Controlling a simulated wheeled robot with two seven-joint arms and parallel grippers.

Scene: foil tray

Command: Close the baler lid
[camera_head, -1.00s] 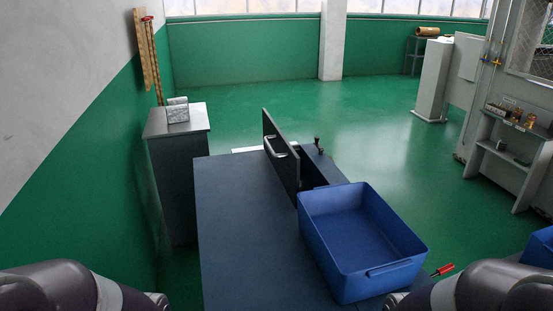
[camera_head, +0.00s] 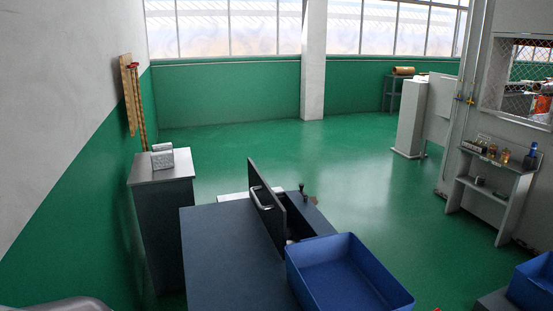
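The baler lid (camera_head: 267,207) is a dark panel that stands raised, close to upright, on the dark baler box near the far end of the blue-grey table. A light handle (camera_head: 262,197) is on its left face. The baler opening (camera_head: 292,239) shows partly at the lid's right, and the blue bin hides some of it. Neither gripper is in view. Only a grey piece of my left arm shows at the bottom left edge.
A blue bin (camera_head: 348,301) stands in front of the baler. The table top (camera_head: 225,262) left of the lid is bare. A grey cabinet (camera_head: 163,230) with a silvery block (camera_head: 162,157) stands at the left. A shelf unit (camera_head: 489,189) stands at the right wall. Green floor is open beyond.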

